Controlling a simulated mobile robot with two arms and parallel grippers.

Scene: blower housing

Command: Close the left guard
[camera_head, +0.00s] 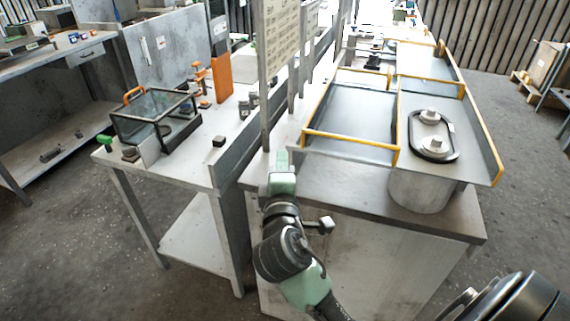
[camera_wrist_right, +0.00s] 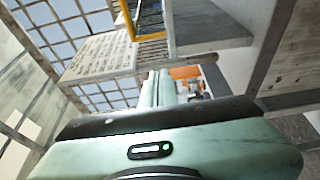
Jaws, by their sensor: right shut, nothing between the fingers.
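The yellow-edged guard at the left (camera_head: 350,108) is a grey panel with yellow bars, on the bench at the right of the head view; I cannot tell surely whether it is open or shut. A yellow bar (camera_wrist_right: 128,20) shows at the top of the right wrist view. My right gripper (camera_head: 281,160) is shut and empty at the bench's front left corner, left of the guard and apart from it. Its closed fingers also show in the right wrist view (camera_wrist_right: 158,88). My left gripper is not in view.
Right of the guard, a black belt loop (camera_head: 433,136) runs round two pulleys, beside an upright yellow-edged panel (camera_head: 481,125). A clear box with an orange handle (camera_head: 155,113) sits on the left table.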

